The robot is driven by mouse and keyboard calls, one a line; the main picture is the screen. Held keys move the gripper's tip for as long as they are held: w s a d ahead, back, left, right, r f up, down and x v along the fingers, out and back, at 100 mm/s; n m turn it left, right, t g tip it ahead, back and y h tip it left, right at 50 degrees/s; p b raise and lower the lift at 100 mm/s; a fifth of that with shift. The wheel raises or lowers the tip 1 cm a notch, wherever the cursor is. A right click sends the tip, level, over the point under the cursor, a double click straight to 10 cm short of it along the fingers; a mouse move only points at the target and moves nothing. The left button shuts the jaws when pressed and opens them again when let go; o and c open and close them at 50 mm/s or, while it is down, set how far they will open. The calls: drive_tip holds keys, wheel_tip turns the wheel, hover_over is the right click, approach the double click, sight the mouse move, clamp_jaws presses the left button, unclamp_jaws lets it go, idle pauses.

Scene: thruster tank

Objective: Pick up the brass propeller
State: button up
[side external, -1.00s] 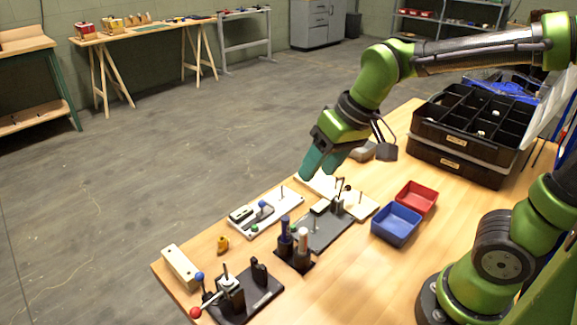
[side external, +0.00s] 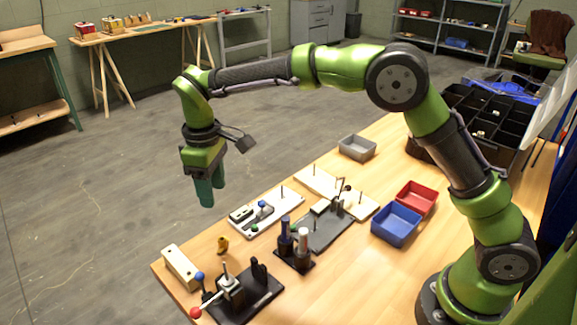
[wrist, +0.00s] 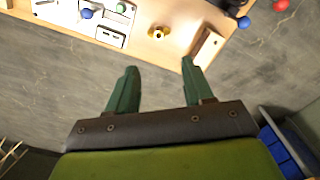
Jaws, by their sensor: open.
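The brass propeller (side external: 223,244) is a small yellow piece on the wooden table near its left edge. It lies between the white board and the pale block. In the wrist view the propeller (wrist: 158,32) shows as a gold piece with a bright centre, beyond the fingertips and between their lines. My gripper (side external: 205,203) points down with green fingers, well above the table level, near the table's left edge. In the wrist view my gripper (wrist: 159,64) is open, its two fingers apart with nothing between them.
A pale block (side external: 181,267) lies left of the propeller, and a white board (side external: 268,216) with posts lies to its right. A black fixture with blue and red knobs (side external: 245,296) stands in front. Blue (side external: 396,224) and red (side external: 416,198) bins sit to the right.

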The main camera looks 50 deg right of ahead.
sight(223, 243)
wheel_tip(223, 243, down, 14)
drive_tip(key=shift+w+d+f, duration=0.1)
drive_tip(key=shift+w+f, duration=0.05)
drive_tip(key=shift+f, duration=0.1)
idle(0.3)
drive_tip(key=shift+c, duration=0.3)
clamp_jaws()
